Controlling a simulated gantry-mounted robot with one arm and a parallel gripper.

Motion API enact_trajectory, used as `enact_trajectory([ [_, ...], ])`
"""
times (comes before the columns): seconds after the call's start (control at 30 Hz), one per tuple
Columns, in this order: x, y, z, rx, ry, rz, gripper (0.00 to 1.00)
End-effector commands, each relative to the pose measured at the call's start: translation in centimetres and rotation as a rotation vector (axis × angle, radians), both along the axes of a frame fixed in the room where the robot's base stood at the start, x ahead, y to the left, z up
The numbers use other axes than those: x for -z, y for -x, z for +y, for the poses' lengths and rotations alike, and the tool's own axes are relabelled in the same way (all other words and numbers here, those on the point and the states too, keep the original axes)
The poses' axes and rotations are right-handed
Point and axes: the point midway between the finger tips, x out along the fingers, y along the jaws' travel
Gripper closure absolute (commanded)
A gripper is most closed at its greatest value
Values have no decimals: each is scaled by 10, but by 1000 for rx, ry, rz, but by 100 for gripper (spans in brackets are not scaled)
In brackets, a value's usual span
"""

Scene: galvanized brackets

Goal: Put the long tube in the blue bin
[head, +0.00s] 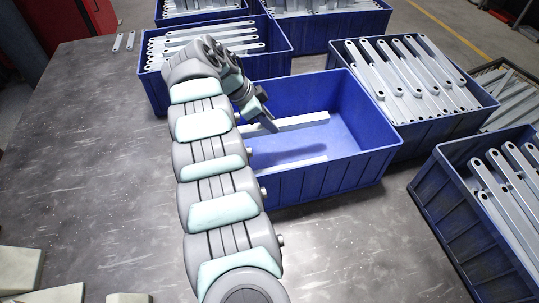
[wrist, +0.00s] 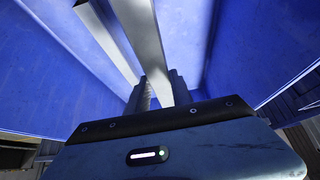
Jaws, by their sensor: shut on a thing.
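The blue bin (head: 335,182) stands in the middle of the table in the head view, and its blue walls fill much of the wrist view (wrist: 50,85). My gripper (head: 268,122) is over the left part of the bin. It is shut on a long pale metal tube (head: 302,122), which extends to the right within the bin's outline, above a shadow on the floor. In the wrist view the tube (wrist: 142,35) runs away from between my fingers (wrist: 158,92). A second pale tube (head: 296,167) lies lower in the bin, partly hidden by my arm; it also shows in the wrist view (wrist: 103,30).
Other blue bins hold flat galvanized brackets: one at the back left (head: 281,58), one at the right (head: 398,140), and one at the front right (head: 470,243). Pale blocks (head: 18,268) lie at the front left. The table's left part (head: 90,150) is mostly clear.

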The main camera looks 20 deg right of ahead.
Motion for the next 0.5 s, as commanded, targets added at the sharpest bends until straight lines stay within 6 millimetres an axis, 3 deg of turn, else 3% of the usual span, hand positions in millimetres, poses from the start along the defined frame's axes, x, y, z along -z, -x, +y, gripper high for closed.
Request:
enact_trajectory([
  [0.03,17,-1,0,-1,1,-3,100],
  [0.2,50,-1,0,-1,1,-4,100],
  [0.5,76,0,0,0,0,-2,100],
])
